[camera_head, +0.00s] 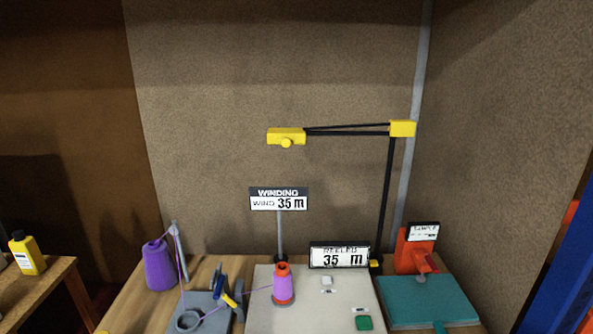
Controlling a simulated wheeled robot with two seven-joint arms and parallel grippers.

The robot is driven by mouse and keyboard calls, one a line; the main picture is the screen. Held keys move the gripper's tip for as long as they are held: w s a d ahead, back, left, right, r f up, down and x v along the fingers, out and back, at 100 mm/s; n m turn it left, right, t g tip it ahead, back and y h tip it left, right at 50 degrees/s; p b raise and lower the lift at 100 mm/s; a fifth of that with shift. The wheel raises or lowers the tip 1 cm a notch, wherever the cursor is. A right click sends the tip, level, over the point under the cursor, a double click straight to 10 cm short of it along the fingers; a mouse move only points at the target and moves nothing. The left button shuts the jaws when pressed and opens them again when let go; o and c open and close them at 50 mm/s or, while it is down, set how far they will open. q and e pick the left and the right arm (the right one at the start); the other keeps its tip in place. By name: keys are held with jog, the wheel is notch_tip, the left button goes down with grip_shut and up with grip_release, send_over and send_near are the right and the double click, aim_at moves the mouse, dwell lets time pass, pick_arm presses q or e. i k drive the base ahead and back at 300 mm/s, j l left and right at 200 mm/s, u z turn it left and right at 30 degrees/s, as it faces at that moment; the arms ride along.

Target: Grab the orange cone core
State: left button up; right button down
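The orange cone core (281,269) stands upright on the pale board in the middle of the bench. Purple yarn (283,287) is wound around its lower part, and its orange top shows above the winding. A purple strand runs from it to the left towards the blue and yellow winding device (228,294). A larger purple yarn cone (158,266) stands at the bench's left. Neither of my grippers is in view.
The pale board (262,318) carries a green button (364,322). A display reading 35 m (340,256) and a WINDING sign (278,199) stand behind. A yellow-headed lamp (287,137) hangs above. A teal board (425,302) with an orange device (413,255) is at the right.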

aim_at(283, 275)
jog(key=i+u, duration=0.15)
jog(key=u, duration=0.2)
jog(key=i+u, duration=0.2)
jog(key=u, duration=0.15)
jog(key=i+u, duration=0.15)
jog(key=u, duration=0.2)
